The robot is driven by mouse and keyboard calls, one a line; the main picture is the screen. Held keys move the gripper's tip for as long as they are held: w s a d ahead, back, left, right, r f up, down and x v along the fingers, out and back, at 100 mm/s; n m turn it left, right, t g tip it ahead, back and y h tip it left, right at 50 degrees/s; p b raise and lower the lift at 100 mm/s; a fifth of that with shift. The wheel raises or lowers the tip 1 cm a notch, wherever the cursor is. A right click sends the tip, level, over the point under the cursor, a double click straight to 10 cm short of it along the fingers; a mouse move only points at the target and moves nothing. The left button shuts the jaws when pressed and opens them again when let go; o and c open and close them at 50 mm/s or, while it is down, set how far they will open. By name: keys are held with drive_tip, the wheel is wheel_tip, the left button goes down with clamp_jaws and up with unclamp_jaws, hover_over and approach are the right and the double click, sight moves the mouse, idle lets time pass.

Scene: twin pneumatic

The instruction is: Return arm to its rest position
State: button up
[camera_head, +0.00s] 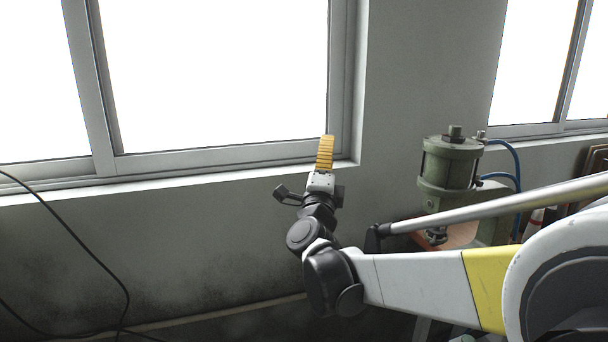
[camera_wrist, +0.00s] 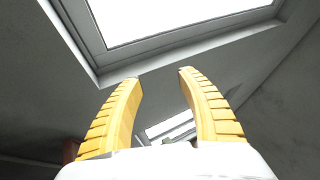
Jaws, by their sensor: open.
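My gripper (camera_head: 325,153) has yellow ribbed fingers and points upward in front of the wall beside the window frame. In the wrist view my gripper (camera_wrist: 160,75) shows its two fingers spread apart with nothing between them. My arm reaches in from the right of the head view, bends at the wrist and rises to the gripper.
A green pneumatic press (camera_head: 448,175) with blue hoses (camera_head: 517,165) stands behind my arm at the right. A bright window (camera_head: 215,75) fills the upper left, with its sill (camera_head: 180,187) below. A black cable (camera_head: 95,255) hangs at the left.

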drive_tip(key=s+d+f+n+g+y, duration=0.1)
drive_tip(key=s+d+f+n+g, duration=0.3)
drive_tip(key=s+f+n, duration=0.3)
drive_tip(key=s+d+f+n+g+y, duration=0.1)
drive_tip(key=s+d+f+n+g, duration=0.4)
drive_tip(key=s+f, duration=0.5)
drive_tip(key=s+d+f+n+g+y, duration=0.1)
drive_tip(key=s+d+f+n+g, duration=0.3)
drive_tip(key=s, duration=1.5)
wheel_tip(320, 180, down, 5)
drive_tip(key=n+g, duration=0.2)
drive_tip(key=n, duration=0.2)
drive_tip(key=shift+s+d+f+n+y, duration=0.15)
drive_tip(key=shift+s+d+n+y, duration=0.15)
drive_tip(key=shift+d, duration=0.05)
